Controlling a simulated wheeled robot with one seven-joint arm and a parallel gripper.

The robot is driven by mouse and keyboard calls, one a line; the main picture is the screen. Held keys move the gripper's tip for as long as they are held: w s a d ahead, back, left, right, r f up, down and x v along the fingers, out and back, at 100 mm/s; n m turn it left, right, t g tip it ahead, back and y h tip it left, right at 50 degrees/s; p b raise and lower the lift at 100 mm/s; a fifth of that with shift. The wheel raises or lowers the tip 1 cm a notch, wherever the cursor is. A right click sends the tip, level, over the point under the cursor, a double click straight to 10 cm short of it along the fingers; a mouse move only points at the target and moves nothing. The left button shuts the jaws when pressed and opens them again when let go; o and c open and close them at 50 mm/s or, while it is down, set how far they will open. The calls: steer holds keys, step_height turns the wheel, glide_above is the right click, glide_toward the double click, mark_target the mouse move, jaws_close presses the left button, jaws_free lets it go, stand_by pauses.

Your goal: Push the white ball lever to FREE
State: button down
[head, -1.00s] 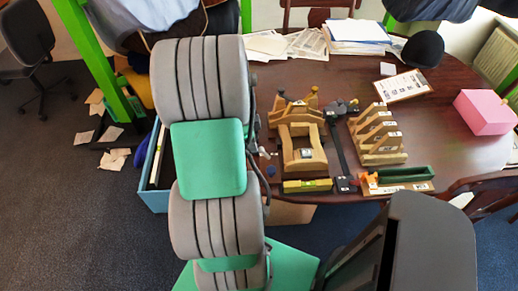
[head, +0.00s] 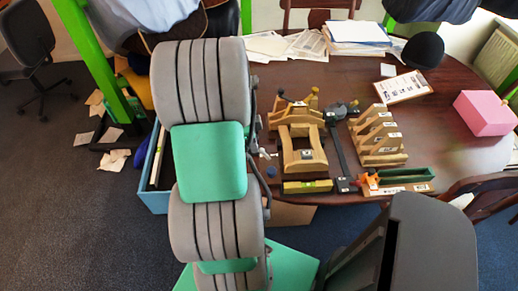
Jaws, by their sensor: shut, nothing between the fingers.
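A wooden saddle fixture (head: 304,158) stands near the front edge of the table, just right of my arm. At its back are a knob with a dark top (head: 281,92) on the left and a yellow knob (head: 314,92) on the right. A small pale piece (head: 275,155) shows at the fixture's left side, close to my arm. I cannot tell whether it is the white ball lever, and no FREE mark can be read. My gripper is hidden behind my own grey and green arm, so its contact with anything cannot be seen.
A yellow level (head: 307,186) lies in front of the fixture. To the right are a dark bar (head: 342,150), a stepped wooden rack (head: 378,137), an orange piece (head: 369,180) and a green tray (head: 405,174). A pink box (head: 485,112) stands farther right. Papers cover the back.

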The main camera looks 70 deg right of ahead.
mark_target(266, 154)
steer(key=shift+s+d+f, duration=0.1)
steer(key=shift+s+f, duration=0.05)
steer(key=shift+s, duration=0.6)
steer(key=shift+s+f, duration=0.15)
steer(key=shift+s, duration=0.55)
steer(key=shift+s+d+f, duration=0.1)
steer(key=shift+s+d, duration=0.15)
steer(key=shift+s, duration=0.25)
steer(key=shift+s+d+b, duration=0.3)
steer(key=shift+w+d+f, duration=0.1)
steer(key=shift+w+d, duration=0.2)
steer(key=shift+w+a+r, duration=0.2)
steer(key=shift+a+r, duration=0.05)
steer(key=shift+r, duration=0.05)
steer(key=shift+w, duration=0.2)
steer(key=shift+d+r+p, duration=0.1)
steer(key=shift+r+p, duration=2.1)
steer(key=shift+r, duration=1.45)
